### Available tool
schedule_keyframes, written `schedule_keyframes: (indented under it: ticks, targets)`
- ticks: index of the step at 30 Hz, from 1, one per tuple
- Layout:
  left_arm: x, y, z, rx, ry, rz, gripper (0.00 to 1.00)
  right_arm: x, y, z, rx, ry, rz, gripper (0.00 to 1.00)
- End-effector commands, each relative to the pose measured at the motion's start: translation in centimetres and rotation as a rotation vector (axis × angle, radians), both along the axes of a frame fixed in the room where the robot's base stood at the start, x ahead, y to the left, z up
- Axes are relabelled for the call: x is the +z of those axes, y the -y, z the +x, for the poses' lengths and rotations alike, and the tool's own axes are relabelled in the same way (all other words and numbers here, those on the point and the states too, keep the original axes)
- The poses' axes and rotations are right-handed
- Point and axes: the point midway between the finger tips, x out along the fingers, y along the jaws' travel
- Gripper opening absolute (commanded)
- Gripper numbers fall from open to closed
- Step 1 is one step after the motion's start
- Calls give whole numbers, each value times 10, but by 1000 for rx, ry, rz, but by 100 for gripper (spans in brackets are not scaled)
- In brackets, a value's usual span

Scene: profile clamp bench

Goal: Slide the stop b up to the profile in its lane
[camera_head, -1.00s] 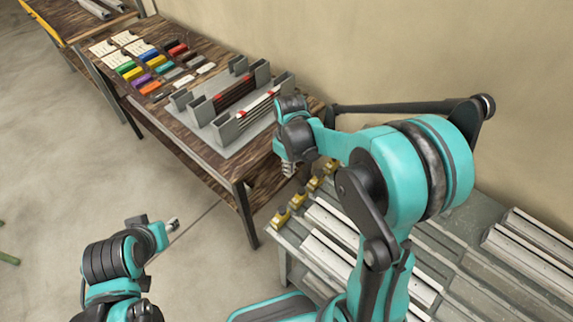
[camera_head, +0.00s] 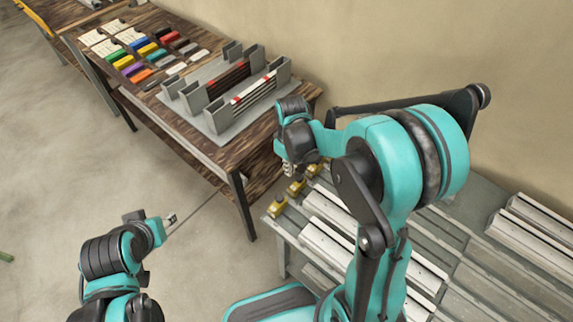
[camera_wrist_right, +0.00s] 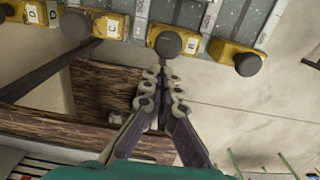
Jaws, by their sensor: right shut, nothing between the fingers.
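The stop b (camera_wrist_right: 195,47) is a yellow block with a white B label and a dark round knob, in the upper middle of the right wrist view. In the head view it appears to be the second yellow stop (camera_head: 297,188) from the near end. My right gripper (camera_wrist_right: 163,84) is shut and empty, just below stop b in the wrist view and apart from it. In the head view my right gripper (camera_head: 289,168) hangs beside the stops. The profile of that lane cannot be told apart clearly. My left gripper (camera_head: 171,219) is over the floor; its fingers are too small to judge.
Stop C (camera_wrist_right: 108,24) and stop D (camera_wrist_right: 38,12) sit to the left of b, and another yellow stop (camera_wrist_right: 236,56) to its right. Pale profiles (camera_head: 325,247) lie along the grey bench. A wooden table (camera_head: 262,170) with a grey rack (camera_head: 214,132) stands at left.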

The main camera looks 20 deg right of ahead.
Motion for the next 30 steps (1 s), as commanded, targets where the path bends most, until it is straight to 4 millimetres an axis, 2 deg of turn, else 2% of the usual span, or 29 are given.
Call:
schedule_keyframes:
  ticks: [27,30]
  targets:
    - [6,0,0,0,0,0,40,0,37,-63,-4,-6,-4,0]
    - [6,0,0,0,0,0,40,0,36,-62,-2,-6,-4,0]
